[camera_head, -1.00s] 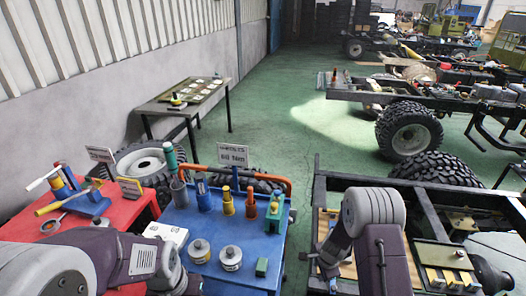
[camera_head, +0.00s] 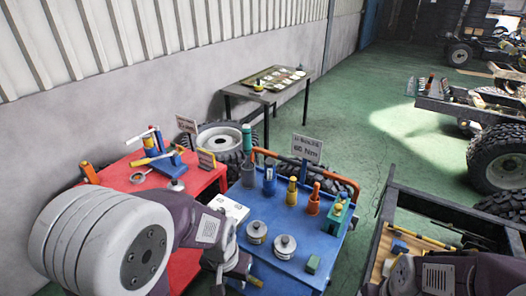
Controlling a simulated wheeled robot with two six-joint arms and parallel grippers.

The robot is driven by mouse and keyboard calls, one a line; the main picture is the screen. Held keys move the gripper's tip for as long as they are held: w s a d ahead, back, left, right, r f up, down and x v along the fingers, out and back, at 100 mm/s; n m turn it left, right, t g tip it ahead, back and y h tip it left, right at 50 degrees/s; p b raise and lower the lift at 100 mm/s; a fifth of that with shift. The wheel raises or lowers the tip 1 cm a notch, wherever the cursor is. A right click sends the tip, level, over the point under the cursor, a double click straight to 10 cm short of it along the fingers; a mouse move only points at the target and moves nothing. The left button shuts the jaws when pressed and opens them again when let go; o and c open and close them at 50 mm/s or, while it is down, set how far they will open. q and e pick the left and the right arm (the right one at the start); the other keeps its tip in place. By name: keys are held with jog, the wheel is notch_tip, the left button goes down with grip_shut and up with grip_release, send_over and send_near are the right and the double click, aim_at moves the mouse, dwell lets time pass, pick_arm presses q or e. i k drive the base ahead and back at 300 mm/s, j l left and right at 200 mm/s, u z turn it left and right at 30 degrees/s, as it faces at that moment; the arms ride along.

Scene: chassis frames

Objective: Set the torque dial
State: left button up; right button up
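A sign (camera_head: 307,149) behind the blue cart (camera_head: 268,270) seems to read 60 Nm; its upper line is too small to read. I cannot make out which part is the torque dial. Two round silver-topped items (camera_head: 256,231) (camera_head: 285,246) stand on the blue cart. My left gripper (camera_head: 244,272) is low over the blue cart's near left edge, partly hidden by my arm; its fingers are unclear. My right forearm shows at bottom right, its gripper out of view.
The blue cart also holds a white box (camera_head: 230,208), a green block (camera_head: 313,264), and several upright coloured bottles and tools (camera_head: 291,192). An orange handle (camera_head: 345,184) runs along its back. A chassis frame (camera_head: 376,237) stands at right.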

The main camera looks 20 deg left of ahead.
aim_at(222, 209)
jog(key=k+u, duration=0.1)
jog(key=u, duration=0.85)
